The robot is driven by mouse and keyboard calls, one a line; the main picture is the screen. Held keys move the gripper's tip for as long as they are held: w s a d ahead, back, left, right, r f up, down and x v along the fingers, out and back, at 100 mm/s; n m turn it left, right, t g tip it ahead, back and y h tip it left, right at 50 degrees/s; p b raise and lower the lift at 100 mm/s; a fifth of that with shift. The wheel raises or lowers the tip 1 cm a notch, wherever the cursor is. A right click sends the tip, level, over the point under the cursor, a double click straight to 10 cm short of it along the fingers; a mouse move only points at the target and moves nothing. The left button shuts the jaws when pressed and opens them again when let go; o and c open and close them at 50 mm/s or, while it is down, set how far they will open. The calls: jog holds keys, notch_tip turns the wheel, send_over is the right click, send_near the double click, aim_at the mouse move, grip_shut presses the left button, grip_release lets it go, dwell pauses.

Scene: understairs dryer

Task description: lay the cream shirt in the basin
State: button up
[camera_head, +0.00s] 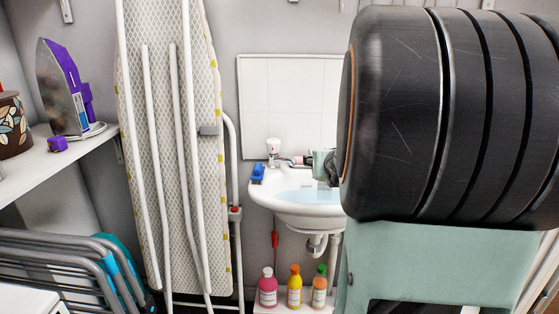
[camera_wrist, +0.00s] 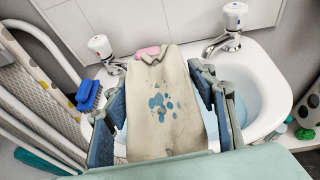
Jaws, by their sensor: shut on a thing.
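The cream shirt (camera_wrist: 160,75) has blue spots and hangs spread between the fingers of my gripper (camera_wrist: 163,105) in the wrist view. My gripper is shut on the shirt. The white basin (camera_wrist: 280,85) lies beneath and behind the shirt, with pale blue water at its right side. The shirt hides the basin's middle, and I cannot tell whether the cloth touches it. In the head view the basin (camera_head: 283,209) stands against the wall, its right part hidden by my arm. The shirt cannot be made out clearly there.
Two taps (camera_wrist: 100,46) (camera_wrist: 233,17) stand at the basin's back, with a pink item (camera_wrist: 148,51) between them. A blue brush (camera_wrist: 88,95) sits on the left rim. An ironing board (camera_head: 180,110) stands left. Several bottles (camera_head: 295,287) stand below the basin.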

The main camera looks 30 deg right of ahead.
notch_tip(320, 180, down, 9)
jog(key=b, duration=0.6)
jog(key=shift+f, duration=0.15)
jog(key=o, duration=1.4)
jog(key=shift+c, duration=0.2)
jog(key=shift+r, duration=5)
